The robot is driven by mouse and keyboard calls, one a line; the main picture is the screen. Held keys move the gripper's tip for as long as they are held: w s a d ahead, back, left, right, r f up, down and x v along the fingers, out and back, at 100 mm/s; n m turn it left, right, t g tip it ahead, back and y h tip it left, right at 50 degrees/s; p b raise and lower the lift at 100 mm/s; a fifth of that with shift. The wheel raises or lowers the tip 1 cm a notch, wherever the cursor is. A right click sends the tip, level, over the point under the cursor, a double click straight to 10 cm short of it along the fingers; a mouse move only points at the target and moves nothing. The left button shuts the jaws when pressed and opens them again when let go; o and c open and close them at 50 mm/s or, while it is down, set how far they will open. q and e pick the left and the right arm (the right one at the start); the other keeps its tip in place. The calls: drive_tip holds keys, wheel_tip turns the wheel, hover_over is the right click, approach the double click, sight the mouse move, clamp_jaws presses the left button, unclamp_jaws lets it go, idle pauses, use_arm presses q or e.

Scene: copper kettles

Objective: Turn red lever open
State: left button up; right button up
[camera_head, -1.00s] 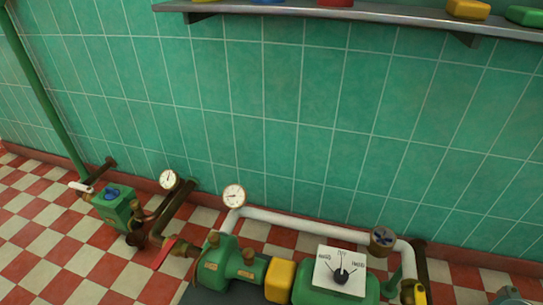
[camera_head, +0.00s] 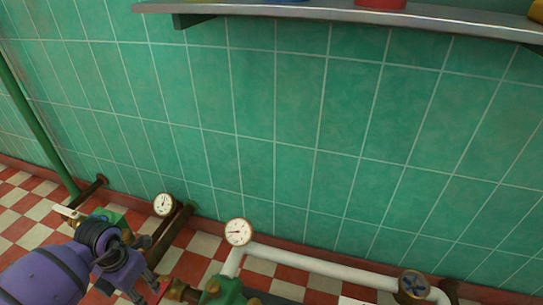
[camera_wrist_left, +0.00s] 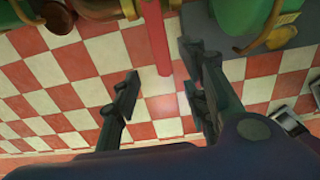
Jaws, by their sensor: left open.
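The red lever (camera_wrist_left: 158,38) shows in the wrist view as a straight red bar coming down from the top. Its lower end shows between the two dark fingertips of my left gripper (camera_wrist_left: 161,64), with space on both sides. The gripper is open and holds nothing; the depth gap to the lever is hard to tell. In the head view my left gripper (camera_head: 144,287) is at the bottom left, its fingers beside a small visible part of the red lever (camera_head: 160,290). My right gripper is in neither view.
A brass pipe fitting (camera_head: 177,289) and green pump body (camera_head: 224,291) stand right of the gripper. Two gauges (camera_head: 238,231) (camera_head: 164,205) rise behind. A white pipe (camera_head: 320,266) runs along the tiled wall. A shelf (camera_head: 330,12) hangs above.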

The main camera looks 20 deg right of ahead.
sight(148, 304)
use_arm(q)
wheel_tip(148, 304, down, 7)
drive_tip(key=b, duration=0.3)
drive_tip(key=shift+d, duration=0.1)
drive_tip(key=shift+f+b, duration=0.3)
drive_tip(key=shift+c, duration=0.3)
clamp_jaws()
